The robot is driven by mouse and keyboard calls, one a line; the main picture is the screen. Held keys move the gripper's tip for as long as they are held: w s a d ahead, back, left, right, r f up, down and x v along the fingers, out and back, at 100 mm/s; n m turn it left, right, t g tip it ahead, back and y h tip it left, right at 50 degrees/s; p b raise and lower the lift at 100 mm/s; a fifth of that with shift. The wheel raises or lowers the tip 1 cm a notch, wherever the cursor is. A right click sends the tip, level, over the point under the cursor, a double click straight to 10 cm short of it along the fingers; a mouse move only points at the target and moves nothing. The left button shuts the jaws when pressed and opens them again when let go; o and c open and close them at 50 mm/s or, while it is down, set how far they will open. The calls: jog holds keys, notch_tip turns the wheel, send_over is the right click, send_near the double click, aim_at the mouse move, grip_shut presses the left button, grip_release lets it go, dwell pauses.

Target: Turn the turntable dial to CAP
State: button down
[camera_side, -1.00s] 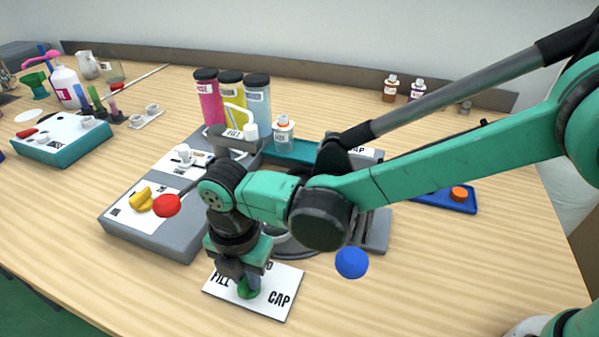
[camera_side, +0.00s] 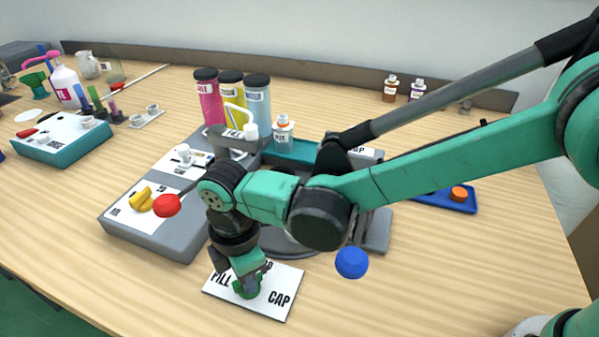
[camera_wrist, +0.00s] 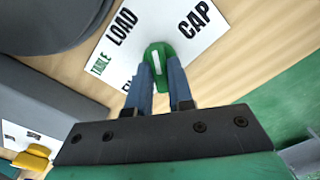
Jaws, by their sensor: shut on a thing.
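The green turntable dial (camera_wrist: 165,50) sits on a white label plate (camera_wrist: 133,47) and carries a white pointer mark. My gripper (camera_wrist: 163,82) is shut on the dial, with a finger on each side of it. In the wrist view the mark lies roughly upright, between the words LOAD and CAP; which end is the pointer I cannot tell. FILL is partly hidden by the fingers. In the side view the gripper (camera_side: 247,283) is low over the plate (camera_side: 285,279), and the green dial (camera_side: 239,290) shows beneath it.
A grey station with a red knob (camera_side: 166,205) and a yellow dial (camera_side: 141,200) stands left of my gripper. A blue ball-shaped knob (camera_side: 352,263) is to the right. The turntable is largely hidden behind my arm. Bare wood lies in front of the plate.

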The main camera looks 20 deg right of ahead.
jog(key=m, duration=0.5)
jog(key=shift+m, duration=0.3)
jog(key=m, duration=0.4)
jog(key=shift+m, duration=0.3)
jog(key=c, duration=0.8)
grip_release()
jog(key=shift+r, duration=0.1)
jog(key=shift+r, duration=2.75)
